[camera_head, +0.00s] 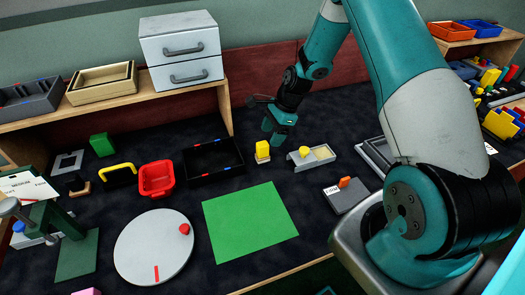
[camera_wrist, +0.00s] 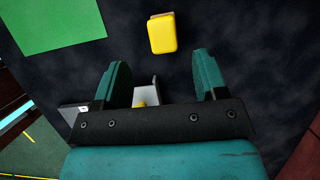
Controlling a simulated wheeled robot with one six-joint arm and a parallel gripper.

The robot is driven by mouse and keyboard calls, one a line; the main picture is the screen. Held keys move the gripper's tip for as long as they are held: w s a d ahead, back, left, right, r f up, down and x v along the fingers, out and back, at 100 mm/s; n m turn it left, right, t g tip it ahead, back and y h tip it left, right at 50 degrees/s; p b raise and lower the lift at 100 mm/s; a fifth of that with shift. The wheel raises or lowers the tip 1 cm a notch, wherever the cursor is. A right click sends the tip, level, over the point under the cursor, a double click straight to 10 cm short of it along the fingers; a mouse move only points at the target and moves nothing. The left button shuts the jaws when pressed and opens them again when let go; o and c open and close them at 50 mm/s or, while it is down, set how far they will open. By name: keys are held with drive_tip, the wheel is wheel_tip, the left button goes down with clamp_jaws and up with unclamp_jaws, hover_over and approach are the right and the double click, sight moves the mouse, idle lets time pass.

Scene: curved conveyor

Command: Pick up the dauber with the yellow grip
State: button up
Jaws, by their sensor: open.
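The dauber with the yellow grip (camera_head: 262,148) appears to be the upright yellow block on a small pale base, standing on the dark table mat. In the wrist view its yellow grip (camera_wrist: 162,34) lies ahead of the fingers, near the top of the picture. My gripper (camera_head: 274,138) hangs above the table just behind and to the right of the dauber. In the wrist view my gripper (camera_wrist: 160,75) is open with two teal fingers apart and nothing held. The gripper does not touch the dauber.
A black open tray (camera_head: 200,174) lies to the left. A green mat (camera_head: 250,225) lies in front. A grey box with an orange tab (camera_head: 346,193) stands right.

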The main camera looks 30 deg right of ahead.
sight(262, 150)
drive_tip(key=x, duration=0.2)
drive_tip(key=p+x, duration=0.1)
drive_tip(key=x, duration=0.4)
drive_tip(key=shift+w+a+f+p, duration=0.15)
drive_tip(key=shift+w+f+p, duration=0.15)
drive_tip(key=shift+p, duration=0.05)
drive_tip(key=shift+c, duration=0.2)
drive_tip(key=c, duration=1)
